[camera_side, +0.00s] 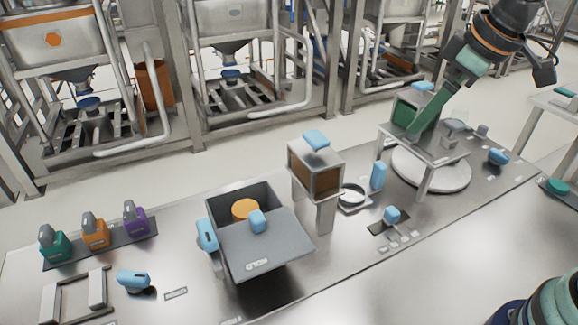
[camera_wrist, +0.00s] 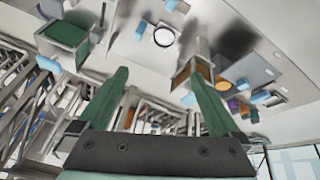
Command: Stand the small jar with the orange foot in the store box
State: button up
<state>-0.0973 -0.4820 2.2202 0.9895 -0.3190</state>
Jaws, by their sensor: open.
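The small jar with the orange foot (camera_side: 96,234) appears to be the middle one of three grey-topped jars on a dark strip at the far left in the side view. A teal jar (camera_side: 54,244) and a purple jar (camera_side: 134,218) flank it. A grey box (camera_side: 238,262) marked HOLD, with its lid partly aside, stands right of them; I cannot tell whether it is the store box. An orange round thing (camera_side: 245,208) shows inside. My gripper (camera_side: 420,130) is at the upper right, far from the jars. Its green fingers (camera_wrist: 160,85) are spread and empty in the wrist view.
A brown-fronted box (camera_side: 314,170) on a post stands mid-table. A green-sided box (camera_side: 402,116) stands on a raised stand (camera_side: 425,150) close to my gripper; it also shows in the wrist view (camera_wrist: 65,36). A blue-handled item (camera_side: 134,279) and an open frame (camera_side: 75,292) lie front left.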

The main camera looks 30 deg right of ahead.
jog(key=s+d+f+m, duration=0.3)
jog(key=s+m, duration=0.1)
jog(key=shift+s+m+t+h, duration=0.2)
jog(key=shift+m+t+h, duration=0.1)
jog(key=shift+m+t, duration=0.1)
jog(key=shift+d, duration=0.1)
